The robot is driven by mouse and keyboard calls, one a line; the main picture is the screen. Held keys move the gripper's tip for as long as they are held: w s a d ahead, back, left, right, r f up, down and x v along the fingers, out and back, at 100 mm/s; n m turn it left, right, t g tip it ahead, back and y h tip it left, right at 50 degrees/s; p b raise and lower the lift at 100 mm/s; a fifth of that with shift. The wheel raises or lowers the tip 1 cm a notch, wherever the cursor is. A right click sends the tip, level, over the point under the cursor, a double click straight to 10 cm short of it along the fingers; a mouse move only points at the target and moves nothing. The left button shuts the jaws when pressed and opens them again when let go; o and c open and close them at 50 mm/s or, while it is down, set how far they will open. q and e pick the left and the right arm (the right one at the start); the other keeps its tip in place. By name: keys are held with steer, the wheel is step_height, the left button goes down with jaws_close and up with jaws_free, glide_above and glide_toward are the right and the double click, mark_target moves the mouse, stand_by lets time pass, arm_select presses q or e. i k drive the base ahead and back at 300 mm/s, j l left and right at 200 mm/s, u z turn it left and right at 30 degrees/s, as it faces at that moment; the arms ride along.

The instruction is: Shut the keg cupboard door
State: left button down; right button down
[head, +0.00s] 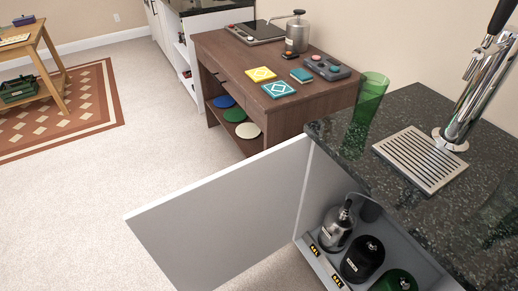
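The white keg cupboard door (225,215) stands wide open and sticks out to the left from the cupboard under the dark speckled counter (408,142). Inside the open cupboard stand a silver keg (336,232), a black keg (362,261) and a green keg (396,281), the last one cut off by the picture's lower edge. A pale strip with dark labels runs along the front of the cupboard floor (324,264). Neither of my grippers shows in the head view.
A chrome beer tap (470,97), a metal drip tray (421,158) and a green glass (365,100) stand on the counter. A brown wooden desk (235,62) with small items stands beyond the door. Carpet (90,205) left of the door is clear.

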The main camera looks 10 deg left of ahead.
mark_target(202, 235)
steer(key=k+j+z, duration=0.1)
steer(key=j, duration=0.25)
steer(key=k+j+z, duration=0.1)
steer(key=j, duration=0.25)
steer(key=k+j+z, duration=0.1)
steer(key=j, duration=0.25)
steer(key=k+j+z, duration=0.1)
steer(key=k+j, duration=0.2)
steer(key=j+z, duration=0.2)
steer(key=j, duration=0.2)
steer(key=j+z, duration=0.25)
steer(key=j, duration=0.15)
steer(key=k+j+z, duration=0.2)
steer(key=j, duration=0.2)
steer(key=j+z, duration=0.2)
steer(key=j, duration=0.2)
steer(key=k+j+z, duration=0.2)
steer(key=j, duration=0.15)
steer(key=i+j+z, duration=0.15)
steer(key=j, duration=0.25)
steer(key=i+j+z, duration=0.2)
steer(key=j, duration=0.2)
steer(key=i+j+z, duration=0.15)
steer(key=j, duration=0.25)
steer(key=i+j+z, duration=0.2)
steer(key=j, duration=0.25)
steer(key=k+j+z, duration=0.15)
steer(key=j, duration=0.3)
steer(key=k, duration=0.1)
